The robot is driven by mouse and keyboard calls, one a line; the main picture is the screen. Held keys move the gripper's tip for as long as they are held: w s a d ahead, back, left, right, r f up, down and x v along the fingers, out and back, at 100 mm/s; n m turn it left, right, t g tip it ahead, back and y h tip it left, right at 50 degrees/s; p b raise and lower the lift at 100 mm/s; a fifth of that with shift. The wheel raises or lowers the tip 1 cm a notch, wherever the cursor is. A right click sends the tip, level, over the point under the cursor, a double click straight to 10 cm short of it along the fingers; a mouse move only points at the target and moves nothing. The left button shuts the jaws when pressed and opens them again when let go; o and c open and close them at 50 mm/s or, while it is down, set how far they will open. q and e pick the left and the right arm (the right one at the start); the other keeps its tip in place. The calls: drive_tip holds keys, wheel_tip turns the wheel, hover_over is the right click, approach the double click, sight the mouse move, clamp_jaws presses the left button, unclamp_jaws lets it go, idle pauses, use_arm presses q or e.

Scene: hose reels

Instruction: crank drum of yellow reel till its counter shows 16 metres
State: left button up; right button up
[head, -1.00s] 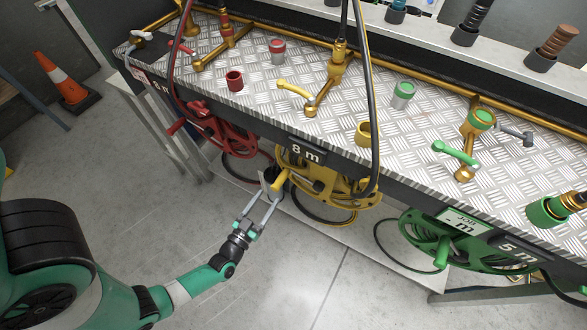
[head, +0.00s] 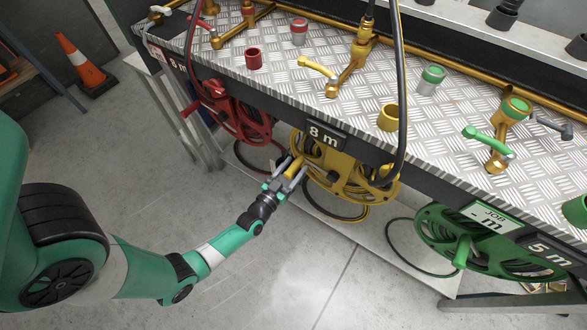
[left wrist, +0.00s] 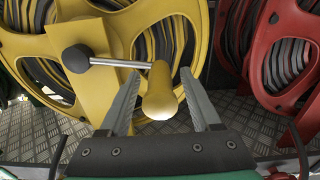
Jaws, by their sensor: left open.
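The yellow reel (head: 345,180) hangs under the front edge of the bench, with a counter plate (head: 323,135) above it reading 8 m. Its crank handle (left wrist: 160,92) is a yellow grip on a metal rod (left wrist: 120,62) that runs from a dark knob. My left gripper (head: 293,172) is at the left side of the yellow reel. In the left wrist view its two fingers (left wrist: 161,103) stand open on either side of the yellow grip, with gaps visible. My right gripper is not in view.
The red reel (head: 238,115) hangs to the left and the green reel (head: 470,240) to the right. A dark hose (head: 400,90) loops down in front of the yellow reel. Taps and cups stand on the checkered bench top (head: 285,75). The floor (head: 270,280) in front is clear.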

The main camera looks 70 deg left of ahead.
use_arm(q)
clamp_jaws()
idle(1.4)
